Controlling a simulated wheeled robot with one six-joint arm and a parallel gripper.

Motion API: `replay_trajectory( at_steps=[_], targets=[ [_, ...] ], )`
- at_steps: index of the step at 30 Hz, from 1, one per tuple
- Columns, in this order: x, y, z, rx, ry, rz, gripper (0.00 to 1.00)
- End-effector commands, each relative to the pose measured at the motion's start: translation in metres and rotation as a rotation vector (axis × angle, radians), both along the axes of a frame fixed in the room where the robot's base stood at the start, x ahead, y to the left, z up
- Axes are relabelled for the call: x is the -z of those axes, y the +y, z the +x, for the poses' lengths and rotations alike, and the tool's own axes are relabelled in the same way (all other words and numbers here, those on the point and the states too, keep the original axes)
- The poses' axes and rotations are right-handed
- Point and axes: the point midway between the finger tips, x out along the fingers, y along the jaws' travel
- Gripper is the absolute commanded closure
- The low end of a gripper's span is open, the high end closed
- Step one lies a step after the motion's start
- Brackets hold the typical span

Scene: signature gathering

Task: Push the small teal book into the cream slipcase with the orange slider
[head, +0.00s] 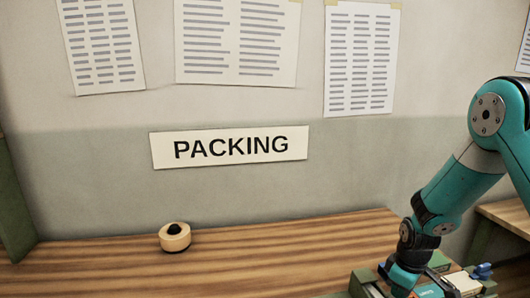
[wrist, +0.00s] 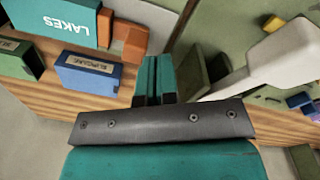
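My gripper (wrist: 159,80) shows in the wrist view as two teal fingers side by side with almost no gap and nothing seen between them. In the head view my arm reaches down at the lower right, near a cream block (head: 463,283); the fingertips are hidden there.
A blue labelled block (wrist: 88,72) and a green labelled block (wrist: 18,58) stand left in the wrist view. Dark green blocks (wrist: 192,75) are right of the fingers. In the head view a round cream object (head: 175,239) sits on the wooden bench (head: 270,262), with bare wood around it.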

Motion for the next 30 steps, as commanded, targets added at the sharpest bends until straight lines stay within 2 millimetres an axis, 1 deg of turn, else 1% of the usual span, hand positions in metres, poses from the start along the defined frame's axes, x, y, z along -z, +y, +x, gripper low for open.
replay_trajectory(
  at_steps=[1, 5, 7, 15, 23, 26, 30],
  targets=[
    [0.026, 0.0, -0.015, 0.001, 0.055, 0.01, 1.0],
    [0.03, -0.006, -0.01, 0.001, 0.061, 0.011, 1.0],
    [0.033, -0.009, -0.012, 0.0, 0.071, 0.011, 1.0],
    [0.043, -0.002, -0.021, -0.001, 0.11, 0.014, 1.0],
    [0.042, 0.004, -0.024, 0.001, 0.117, 0.014, 1.0],
    [0.037, 0.004, -0.024, 0.002, 0.117, 0.014, 1.0],
    [0.025, 0.004, -0.023, 0.002, 0.111, 0.013, 1.0]
  ],
)
